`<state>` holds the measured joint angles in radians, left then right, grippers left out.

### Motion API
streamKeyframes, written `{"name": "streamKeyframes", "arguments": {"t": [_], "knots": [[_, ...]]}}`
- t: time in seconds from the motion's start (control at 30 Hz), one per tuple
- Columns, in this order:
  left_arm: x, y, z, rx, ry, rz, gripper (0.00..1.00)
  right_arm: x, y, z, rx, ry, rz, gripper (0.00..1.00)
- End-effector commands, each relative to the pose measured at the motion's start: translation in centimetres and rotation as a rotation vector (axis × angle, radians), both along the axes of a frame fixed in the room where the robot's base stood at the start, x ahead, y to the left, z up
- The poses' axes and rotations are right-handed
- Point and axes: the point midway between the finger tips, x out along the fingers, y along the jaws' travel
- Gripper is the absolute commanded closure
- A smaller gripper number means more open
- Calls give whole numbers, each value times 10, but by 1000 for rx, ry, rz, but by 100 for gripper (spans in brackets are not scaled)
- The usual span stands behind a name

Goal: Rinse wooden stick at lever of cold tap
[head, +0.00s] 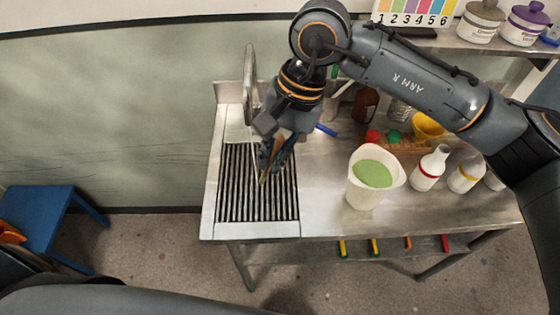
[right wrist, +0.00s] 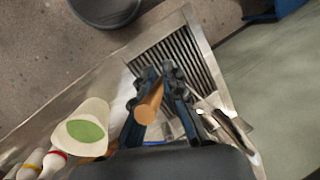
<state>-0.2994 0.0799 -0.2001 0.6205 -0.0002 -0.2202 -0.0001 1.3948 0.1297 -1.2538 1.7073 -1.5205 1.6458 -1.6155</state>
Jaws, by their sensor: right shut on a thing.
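My right gripper (head: 272,158) is shut on a wooden stick (head: 264,176) and holds it over the slatted metal drain grate (head: 232,205). In the right wrist view the brown stick (right wrist: 150,103) lies between the two fingers (right wrist: 158,78), with the grate beyond it. A tall metal tap (head: 249,75) rises at the back edge of the grate, behind and left of the gripper; metal tap parts also show in the right wrist view (right wrist: 226,122). I cannot make out its lever clearly, nor any running water. My left gripper is out of view.
A white jug (head: 363,193) with green liquid stands right of the grate. White bottles (head: 430,168), red and green balls (head: 373,136) and a brown bottle (head: 365,104) stand farther right and back. A blue bar (head: 326,130) lies behind. A blue stool (head: 42,220) stands left.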

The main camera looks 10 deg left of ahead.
Motion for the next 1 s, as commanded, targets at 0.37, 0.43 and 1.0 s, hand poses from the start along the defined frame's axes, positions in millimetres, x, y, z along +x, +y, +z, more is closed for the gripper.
{"name": "streamKeyframes", "arguments": {"t": [0.37,0.43,1.0], "knots": [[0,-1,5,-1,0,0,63,38,26,-4,0,-1,-1,100],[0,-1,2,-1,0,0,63,44,30,-3,0,-1,-2,100],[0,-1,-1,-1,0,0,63,58,39,0,0,0,0,100]]}}
